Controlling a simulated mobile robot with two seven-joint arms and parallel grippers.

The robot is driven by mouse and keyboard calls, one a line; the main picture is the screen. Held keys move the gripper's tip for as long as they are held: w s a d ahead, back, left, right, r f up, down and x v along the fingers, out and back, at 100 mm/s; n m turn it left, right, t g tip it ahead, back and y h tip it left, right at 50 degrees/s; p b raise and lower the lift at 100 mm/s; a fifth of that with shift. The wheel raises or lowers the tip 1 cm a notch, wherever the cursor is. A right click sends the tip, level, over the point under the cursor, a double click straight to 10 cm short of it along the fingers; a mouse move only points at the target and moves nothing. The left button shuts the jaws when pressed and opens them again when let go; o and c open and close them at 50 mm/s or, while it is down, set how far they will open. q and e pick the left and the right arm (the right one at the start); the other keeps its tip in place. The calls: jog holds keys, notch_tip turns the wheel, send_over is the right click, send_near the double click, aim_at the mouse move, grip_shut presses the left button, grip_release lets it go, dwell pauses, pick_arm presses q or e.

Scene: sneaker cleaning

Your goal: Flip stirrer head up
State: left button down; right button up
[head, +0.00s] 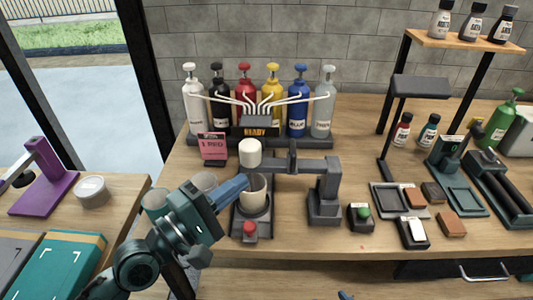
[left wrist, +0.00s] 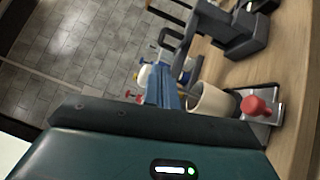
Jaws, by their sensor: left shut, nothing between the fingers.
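The stirrer has a dark post (head: 325,195) and a dark horizontal arm (head: 305,167) reaching left. A white cylinder (head: 249,153) shows at the arm's left end, above a cream cup (head: 256,192); I cannot tell how it is attached. The cup stands upright on a dark base with a red knob (head: 249,227). My left gripper (head: 246,181) is shut and empty, its blue fingers at the cup's left rim; contact is unclear. In the left wrist view its fingers (left wrist: 162,84) are beside the cup (left wrist: 212,101). A small blue tip (head: 345,295), perhaps my right gripper, shows at the bottom edge.
A rack of several bottles (head: 271,104) stands behind, with a pink card (head: 213,147) in front. A clear cup (head: 205,182) is left of the stirrer. A green-button box (head: 361,217), trays (head: 400,203) and brushes fill the right. A gap separates the left table.

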pick_arm(q)
jog(key=shift+s, duration=0.1)
jog(key=p+x, duration=0.2)
jog(key=x, duration=0.8)
jog(key=shift+r, duration=0.1)
dwell(0.4)
